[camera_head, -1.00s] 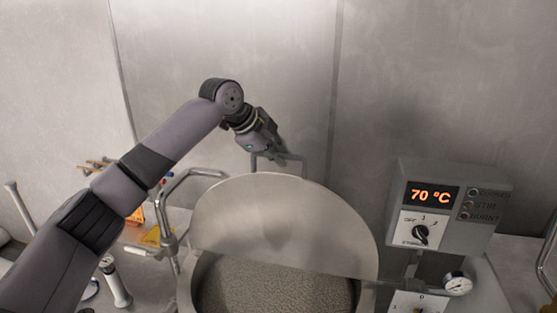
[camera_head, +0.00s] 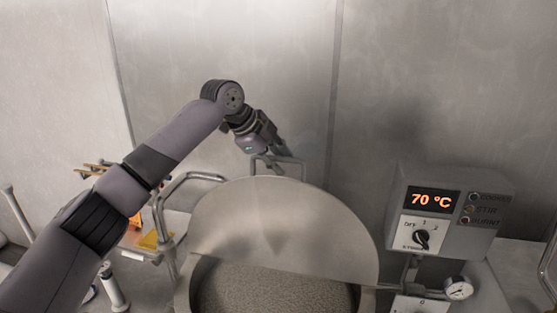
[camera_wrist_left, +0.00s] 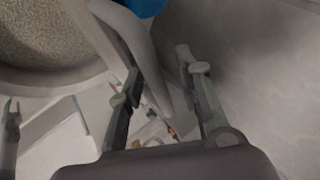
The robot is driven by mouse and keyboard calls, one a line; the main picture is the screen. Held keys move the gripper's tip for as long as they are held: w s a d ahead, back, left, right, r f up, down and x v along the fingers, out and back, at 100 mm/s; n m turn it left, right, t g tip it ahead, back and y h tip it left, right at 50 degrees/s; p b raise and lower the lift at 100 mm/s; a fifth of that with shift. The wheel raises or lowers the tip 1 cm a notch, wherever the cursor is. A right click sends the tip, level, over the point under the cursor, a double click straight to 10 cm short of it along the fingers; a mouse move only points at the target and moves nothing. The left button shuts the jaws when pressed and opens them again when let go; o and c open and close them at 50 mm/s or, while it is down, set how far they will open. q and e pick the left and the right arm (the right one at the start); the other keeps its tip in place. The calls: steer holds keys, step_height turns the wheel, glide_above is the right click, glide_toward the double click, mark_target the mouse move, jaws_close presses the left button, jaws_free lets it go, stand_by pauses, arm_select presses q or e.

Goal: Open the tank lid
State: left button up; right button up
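The round metal tank lid (camera_head: 283,225) stands raised and tilted up at the back of the tank (camera_head: 196,285). The tank is open at the front and shows grainy contents (camera_head: 275,293), also seen in the left wrist view (camera_wrist_left: 45,30). A bar handle (camera_head: 256,166) rises behind the lid's top edge. My left gripper (camera_head: 282,166) is at this handle, partly overlapping it. In the left wrist view, the fingers of my left gripper (camera_wrist_left: 160,70) are apart, with the curved grey handle (camera_wrist_left: 150,60) running between them.
A bent metal pipe (camera_head: 180,190) and a small yellow item (camera_head: 150,240) are left of the tank. A metal wall (camera_head: 430,80) closes the back.

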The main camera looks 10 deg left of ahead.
arm_select(q)
steer(key=shift+r, duration=0.1)
steer(key=shift+s+r, duration=0.1)
steer(key=v, duration=1.1)
steer(key=shift+s+a+r, duration=0.15)
steer(key=shift+a+r, duration=0.05)
